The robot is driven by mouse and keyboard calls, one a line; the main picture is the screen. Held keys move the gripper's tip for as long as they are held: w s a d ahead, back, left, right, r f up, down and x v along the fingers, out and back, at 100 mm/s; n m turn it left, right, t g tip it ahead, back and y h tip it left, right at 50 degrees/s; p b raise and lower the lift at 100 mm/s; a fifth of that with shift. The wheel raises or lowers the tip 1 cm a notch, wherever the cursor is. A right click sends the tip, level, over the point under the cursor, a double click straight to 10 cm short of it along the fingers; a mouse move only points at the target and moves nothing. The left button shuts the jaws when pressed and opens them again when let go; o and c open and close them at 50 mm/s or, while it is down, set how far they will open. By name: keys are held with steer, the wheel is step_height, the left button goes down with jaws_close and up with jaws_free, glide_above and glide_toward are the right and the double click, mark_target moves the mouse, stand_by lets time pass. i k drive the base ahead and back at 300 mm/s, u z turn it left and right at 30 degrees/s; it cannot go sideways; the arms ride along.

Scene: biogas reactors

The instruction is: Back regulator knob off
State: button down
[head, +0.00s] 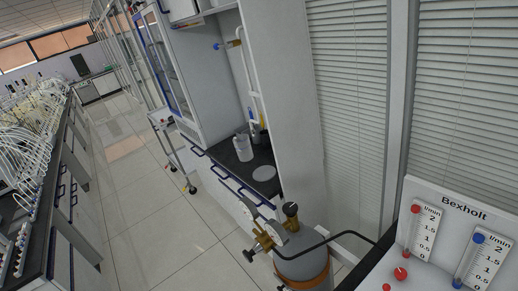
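A brass regulator (268,236) sits on top of a grey gas cylinder (303,268) at the bottom centre. A dark round knob (290,209) stands up at its top right. A second small dark knob (247,255) sticks out at its lower left. Two pale round gauges (280,233) are on the regulator, seen at an angle. I cannot tell from this view how far either knob is turned. My gripper is not in view.
A black hose (345,236) runs right from the regulator to a white Bexholt flowmeter panel (450,215). A dark counter (240,170) with a clear jug (243,147) stands behind the cylinder. The tiled floor (150,210) is open left of the cylinder.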

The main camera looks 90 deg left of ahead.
mark_target(248, 255)
steer(key=u, duration=0.05)
steer(key=k, duration=0.25)
steer(key=u, duration=2)
steer(key=k, duration=0.7)
steer(key=z, duration=0.15)
steer(key=i, duration=0.45)
steer(key=z, duration=0.05)
